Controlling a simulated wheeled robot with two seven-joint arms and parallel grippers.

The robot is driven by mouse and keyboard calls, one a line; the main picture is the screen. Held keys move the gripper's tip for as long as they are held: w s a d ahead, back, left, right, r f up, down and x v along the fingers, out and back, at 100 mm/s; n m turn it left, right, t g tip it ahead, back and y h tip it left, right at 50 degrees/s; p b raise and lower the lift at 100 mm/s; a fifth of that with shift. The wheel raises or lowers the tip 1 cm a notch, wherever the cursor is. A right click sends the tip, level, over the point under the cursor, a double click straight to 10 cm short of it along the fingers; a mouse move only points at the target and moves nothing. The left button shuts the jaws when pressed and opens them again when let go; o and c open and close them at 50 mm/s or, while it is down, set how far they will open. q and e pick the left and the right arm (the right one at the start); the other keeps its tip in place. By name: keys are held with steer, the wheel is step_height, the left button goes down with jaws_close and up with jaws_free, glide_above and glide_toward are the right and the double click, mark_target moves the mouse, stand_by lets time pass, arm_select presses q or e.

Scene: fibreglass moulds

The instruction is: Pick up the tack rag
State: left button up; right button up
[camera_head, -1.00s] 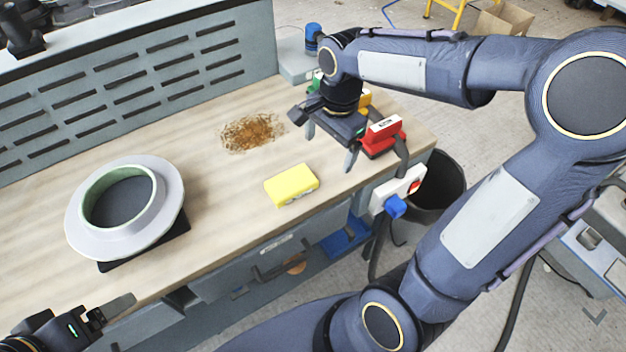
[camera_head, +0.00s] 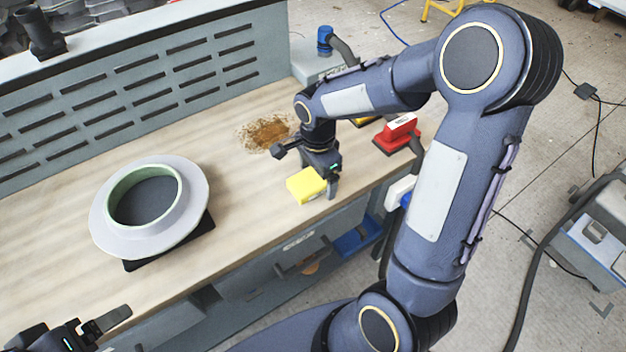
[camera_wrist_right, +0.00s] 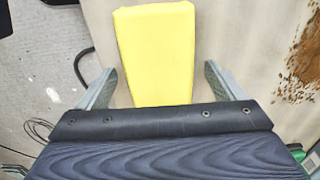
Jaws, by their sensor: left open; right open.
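The tack rag is a yellow block-shaped pad (camera_head: 305,184) lying on the wooden bench top near its front edge. My right gripper (camera_head: 326,186) is low over the bench at the rag's right end in the head view. In the right wrist view the rag (camera_wrist_right: 155,50) runs up from between the two spread fingers (camera_wrist_right: 160,88), with a gap visible on each side. The right gripper is open and holds nothing. My left gripper (camera_head: 112,322) is at the lower left, off the front of the bench, open and empty.
A pale ring-shaped mould (camera_head: 190,222) stands on a black base at the bench's left. Brown loose dust (camera_head: 262,132) lies behind the rag. A red tool (camera_head: 398,136) stands to the right. A grey slotted panel (camera_head: 140,95) closes the bench's back.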

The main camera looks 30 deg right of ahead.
steer(key=c, duration=1.1)
steer(key=shift+o, duration=0.2)
steer(key=shift+r, duration=0.45)
step_height(320, 180, up, 2)
steer(key=shift+r, duration=0.15)
steer(key=s+d+r+b, duration=0.1)
steer(key=s+d+r, duration=0.7)
steer(key=s, duration=0.3)
steer(key=shift+s+d+r, duration=0.15)
steer(key=shift+r, duration=0.75)
